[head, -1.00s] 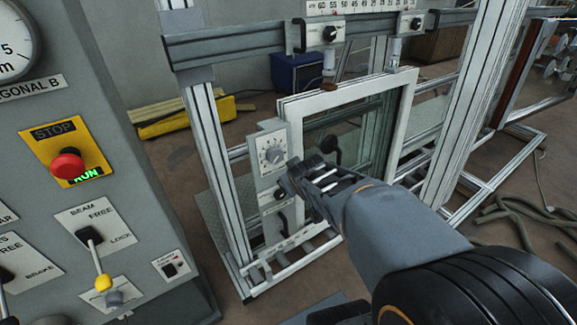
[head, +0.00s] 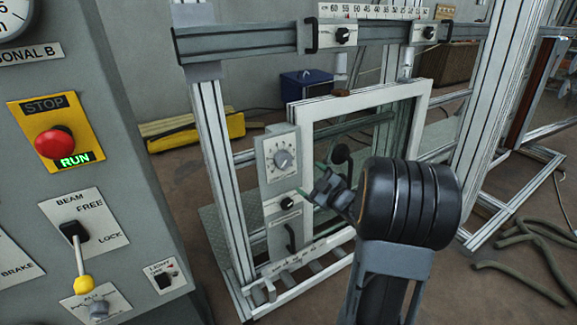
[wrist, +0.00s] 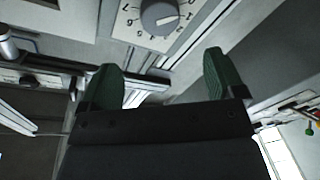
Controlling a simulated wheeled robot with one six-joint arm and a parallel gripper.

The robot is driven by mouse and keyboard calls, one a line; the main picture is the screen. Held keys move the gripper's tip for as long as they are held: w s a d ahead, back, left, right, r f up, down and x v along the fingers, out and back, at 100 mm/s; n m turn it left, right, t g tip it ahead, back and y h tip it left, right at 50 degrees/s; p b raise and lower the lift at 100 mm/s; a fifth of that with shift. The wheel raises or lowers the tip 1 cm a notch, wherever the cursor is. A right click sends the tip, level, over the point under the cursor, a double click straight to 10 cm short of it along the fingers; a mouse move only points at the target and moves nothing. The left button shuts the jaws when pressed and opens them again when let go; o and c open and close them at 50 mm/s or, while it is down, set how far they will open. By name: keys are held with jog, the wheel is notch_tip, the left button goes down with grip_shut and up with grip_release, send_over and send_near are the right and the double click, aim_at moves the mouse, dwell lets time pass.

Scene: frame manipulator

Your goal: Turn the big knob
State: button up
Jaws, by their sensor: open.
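The big knob (head: 283,160) is a grey round knob on a white numbered dial, high on a grey panel (head: 270,226) at the left side of the white window frame. It also shows in the wrist view (wrist: 160,17) at the top, beyond the fingertips. My gripper (head: 303,180) is just right of and below the knob in the head view, apart from it. In the wrist view its two green fingers (wrist: 166,68) are spread wide with nothing between them. A smaller black knob (head: 287,203) sits lower on the same panel.
The white window frame (head: 421,105) stands right behind my arm. An aluminium post (head: 217,170) rises left of the panel. A grey control cabinet (head: 120,130) with a red stop button (head: 54,142) and a beam lever (head: 79,262) fills the left. Loose hoses (head: 535,237) lie on the floor.

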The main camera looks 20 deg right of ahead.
aim_at(286, 162)
jog(key=x, duration=1)
jog(key=shift+w, duration=0.35)
jog(key=c, duration=0.9)
